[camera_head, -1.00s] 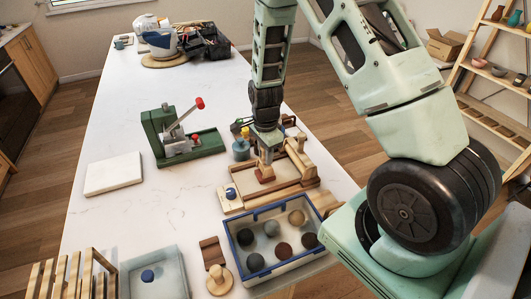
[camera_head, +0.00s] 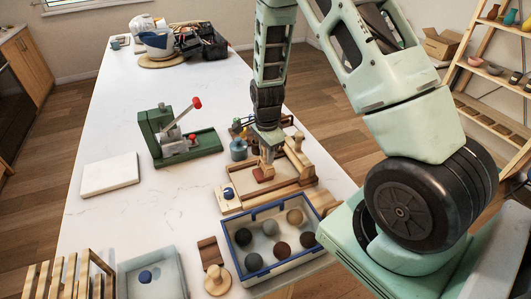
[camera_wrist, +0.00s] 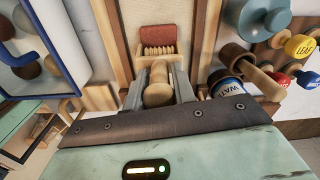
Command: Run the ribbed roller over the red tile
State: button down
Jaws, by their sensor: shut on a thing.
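The red tile (camera_wrist: 157,36) lies in a wooden frame, ahead of my gripper in the wrist view. It also shows as a small reddish patch under my gripper in the head view (camera_head: 263,174). The ribbed roller (camera_wrist: 157,51) is pale wood and lies across the tile's near edge, seeming to touch it. Its rounded wooden handle (camera_wrist: 158,92) sits between my fingers. My gripper (camera_wrist: 158,88) is shut on this handle. Its fingertips are small in the head view (camera_head: 267,158), and the roller is hard to make out there.
A blue-rimmed tray (camera_head: 252,268) of balls stands in front of the wooden frame (camera_head: 296,184). A green lever press (camera_head: 160,140) and a white slab (camera_head: 110,174) are to the left. Teal (camera_wrist: 262,14) and labelled jars (camera_wrist: 227,84) crowd the wrist view's right. The left tabletop has free room.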

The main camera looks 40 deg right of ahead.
jog(key=shift+d+f, duration=0.1)
jog(key=shift+d, duration=0.1)
jog(key=shift+a, duration=0.25)
jog(key=shift+w+a, duration=0.1)
jog(key=shift+a, duration=0.25)
dwell(0.4)
jog(key=shift+w+a, duration=0.1)
jog(key=shift+a, duration=0.1)
jog(key=shift+w+a, duration=0.1)
jog(key=shift+a, duration=0.3)
